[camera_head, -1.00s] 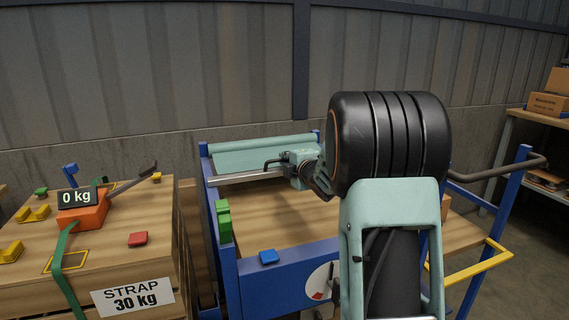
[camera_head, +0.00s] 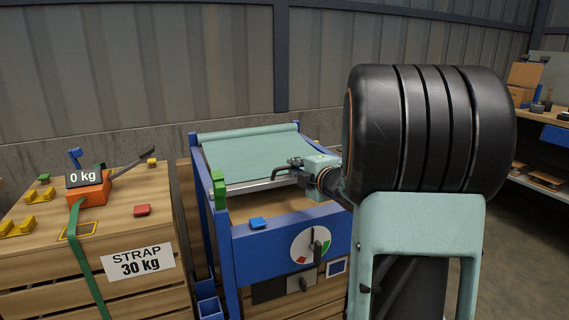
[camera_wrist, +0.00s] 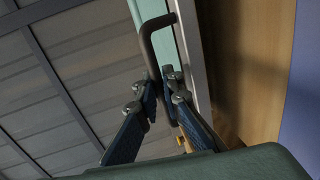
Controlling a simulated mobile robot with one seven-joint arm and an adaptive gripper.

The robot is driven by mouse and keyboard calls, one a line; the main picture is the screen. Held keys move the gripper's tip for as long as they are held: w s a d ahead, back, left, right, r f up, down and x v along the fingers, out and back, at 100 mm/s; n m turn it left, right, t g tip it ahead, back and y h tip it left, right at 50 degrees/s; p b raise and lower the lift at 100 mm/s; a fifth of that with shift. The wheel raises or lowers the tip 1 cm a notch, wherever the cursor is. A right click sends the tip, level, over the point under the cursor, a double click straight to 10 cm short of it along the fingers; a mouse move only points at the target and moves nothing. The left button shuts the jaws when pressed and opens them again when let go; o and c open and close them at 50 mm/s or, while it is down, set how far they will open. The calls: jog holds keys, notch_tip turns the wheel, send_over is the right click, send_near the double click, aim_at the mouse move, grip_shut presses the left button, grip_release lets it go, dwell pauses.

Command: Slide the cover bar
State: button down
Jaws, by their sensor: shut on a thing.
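The cover bar (camera_head: 252,186) is a pale metal bar along the front edge of a teal cover sheet (camera_head: 250,152), in a blue-framed wooden crate. In the wrist view the bar (camera_wrist: 196,62) runs down beside the wood. A dark bent handle (camera_wrist: 147,42) stands out from the bar; it also shows in the head view (camera_head: 273,171). My gripper (camera_wrist: 162,82) is shut on this handle, one finger on each side. In the head view my gripper (camera_head: 296,166) is at the bar's right part; my arm hides the bar's right end.
A blue front panel (camera_head: 262,243) with a dial (camera_head: 310,244) stands before the bar. A green block (camera_head: 219,188) sits on the left rail and a blue block (camera_head: 258,223) on the front panel. A strapped crate (camera_head: 110,225) with a 0 kg display stands left.

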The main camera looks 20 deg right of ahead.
jog(key=shift+f+v, duration=0.2)
jog(key=shift+v, duration=0.7)
jog(key=shift+f+v, duration=0.15)
jog(key=shift+v, duration=0.75)
jog(key=shift+f+v, duration=0.2)
jog(key=shift+v, duration=0.7)
jog(key=c, duration=2.3)
grip_release()
jog(key=shift+s, duration=0.1)
jog(key=shift+v, duration=3.75)
